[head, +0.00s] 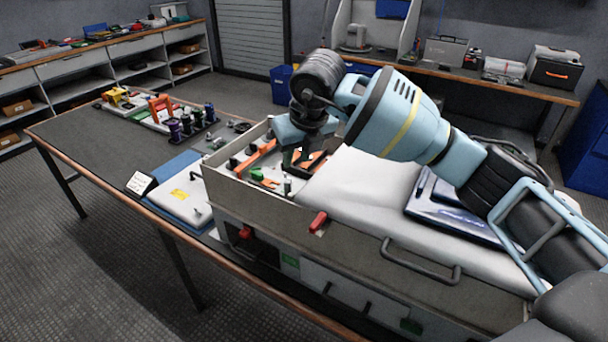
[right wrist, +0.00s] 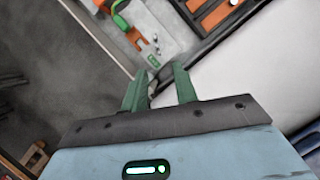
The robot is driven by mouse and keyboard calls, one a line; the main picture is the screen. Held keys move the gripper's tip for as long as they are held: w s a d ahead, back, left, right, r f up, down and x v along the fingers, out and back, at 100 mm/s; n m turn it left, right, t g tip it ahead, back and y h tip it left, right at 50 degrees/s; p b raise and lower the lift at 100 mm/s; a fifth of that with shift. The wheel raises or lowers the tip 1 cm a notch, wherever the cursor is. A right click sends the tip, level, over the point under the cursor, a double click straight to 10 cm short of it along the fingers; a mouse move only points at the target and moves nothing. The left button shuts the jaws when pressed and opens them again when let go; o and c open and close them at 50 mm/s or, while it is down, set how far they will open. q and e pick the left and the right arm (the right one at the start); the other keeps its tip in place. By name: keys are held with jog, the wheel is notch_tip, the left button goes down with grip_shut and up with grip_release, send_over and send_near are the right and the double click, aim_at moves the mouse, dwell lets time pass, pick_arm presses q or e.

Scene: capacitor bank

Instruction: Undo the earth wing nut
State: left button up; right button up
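My right gripper (head: 299,158) points down over the left, open-topped compartment of the grey cabinet (head: 330,245). In the right wrist view its two green fingers (right wrist: 159,70) stand apart. A small grey metal part (right wrist: 153,87) shows between them, nearer the left finger; I cannot tell whether it is the earth wing nut or whether it is touched. The cabinet's edge runs just beyond the fingertips. In the head view the gripper and wrist hide part of the compartment, and I cannot make out the wing nut. My left gripper is not in view.
Orange bars (head: 263,153) and a green part (head: 257,174) sit inside the compartment. A white cover (head: 350,182) spans the cabinet's right side. A white panel on a blue mat (head: 160,202) lies left of it. Several purple and black parts (head: 190,122) stand on the table behind.

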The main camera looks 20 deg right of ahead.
aim_at(287, 178)
jog(key=shift+a, duration=0.2)
jog(key=shift+x, duration=3.9)
jog(key=shift+c, duration=0.3)
grip_shut()
